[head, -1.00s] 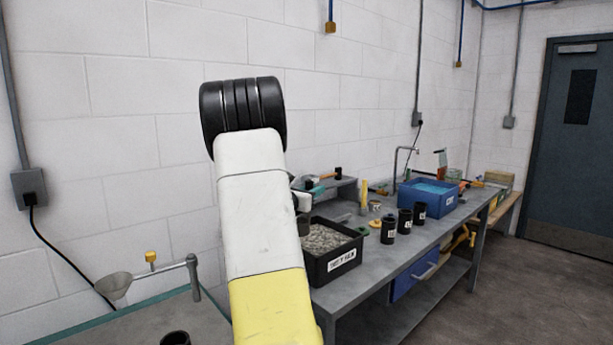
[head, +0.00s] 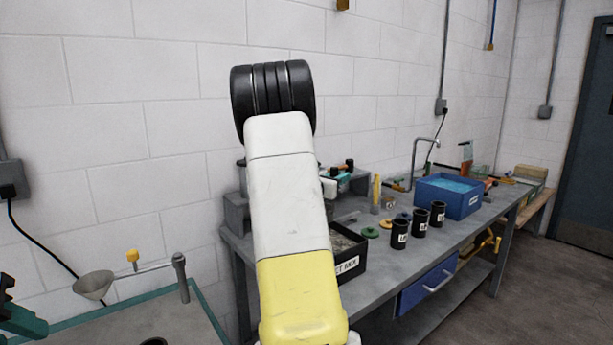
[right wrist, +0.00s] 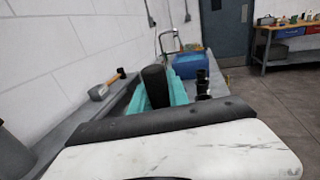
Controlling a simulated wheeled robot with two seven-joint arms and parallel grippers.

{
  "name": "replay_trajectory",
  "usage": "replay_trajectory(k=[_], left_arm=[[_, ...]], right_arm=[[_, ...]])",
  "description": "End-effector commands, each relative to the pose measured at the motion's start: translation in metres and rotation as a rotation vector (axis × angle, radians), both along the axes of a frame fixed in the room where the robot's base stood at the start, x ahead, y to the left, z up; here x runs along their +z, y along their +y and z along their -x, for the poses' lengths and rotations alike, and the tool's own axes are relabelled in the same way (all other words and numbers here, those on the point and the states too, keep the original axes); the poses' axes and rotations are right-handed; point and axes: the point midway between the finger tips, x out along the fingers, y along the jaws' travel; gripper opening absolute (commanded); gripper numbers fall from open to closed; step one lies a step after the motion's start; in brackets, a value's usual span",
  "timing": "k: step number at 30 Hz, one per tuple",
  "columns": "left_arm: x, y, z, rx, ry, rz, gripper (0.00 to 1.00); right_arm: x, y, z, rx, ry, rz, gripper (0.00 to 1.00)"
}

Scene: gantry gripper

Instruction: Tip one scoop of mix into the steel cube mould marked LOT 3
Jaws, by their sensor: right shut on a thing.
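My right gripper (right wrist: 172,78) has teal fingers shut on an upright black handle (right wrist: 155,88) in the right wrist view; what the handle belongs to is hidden. In the head view my right arm's white and yellow links cover most of that gripper. The black tray labelled as mix (head: 350,262) stands on the bench, partly behind the arm. Several dark cylindrical moulds with white labels, such as the nearest mould (head: 400,236), stand right of it; their lot numbers are too small to read. My left gripper (head: 18,318) shows only in part at the lower left edge.
A blue water tub (head: 448,200) stands farther along the grey bench (head: 385,262). Green lids (head: 371,232) lie near the moulds. A mallet (right wrist: 104,90) lies on the raised shelf. A funnel (head: 93,285) on a stand is at lower left.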

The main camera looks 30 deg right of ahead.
Motion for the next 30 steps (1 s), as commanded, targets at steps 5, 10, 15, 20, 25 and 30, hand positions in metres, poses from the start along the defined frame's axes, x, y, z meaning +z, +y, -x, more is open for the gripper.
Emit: replay_trajectory(k=[5, 10, 15, 20, 25, 30], left_arm=[[0.0, 0.0, 0.0, 0.0, 0.0, 0.0, 0.36], [0.0, 0.0, 0.0, 0.0, 0.0, 0.0, 0.36], [0.0, 0.0, 0.0, 0.0, 0.0, 0.0, 0.36], [0.0, 0.0, 0.0, 0.0, 0.0, 0.0, 0.36], [0.0, 0.0, 0.0, 0.0, 0.0, 0.0, 0.36], [0.0, 0.0, 0.0, 0.0, 0.0, 0.0, 0.36]], right_arm=[[-0.01, 0.0, 0.0, -0.001, 0.002, 0.001, 0.0], [-0.025, -0.001, 0.0, 0.0, 0.002, 0.001, 0.0], [-0.04, 0.0, 0.0, -0.001, 0.003, 0.001, 0.0], [-0.055, 0.0, 0.0, -0.001, 0.003, 0.001, 0.0], [-0.07, 0.0, 0.0, -0.001, 0.003, 0.0, 0.0], [-0.085, 0.0, 0.0, 0.0, 0.002, 0.001, 0.0]])
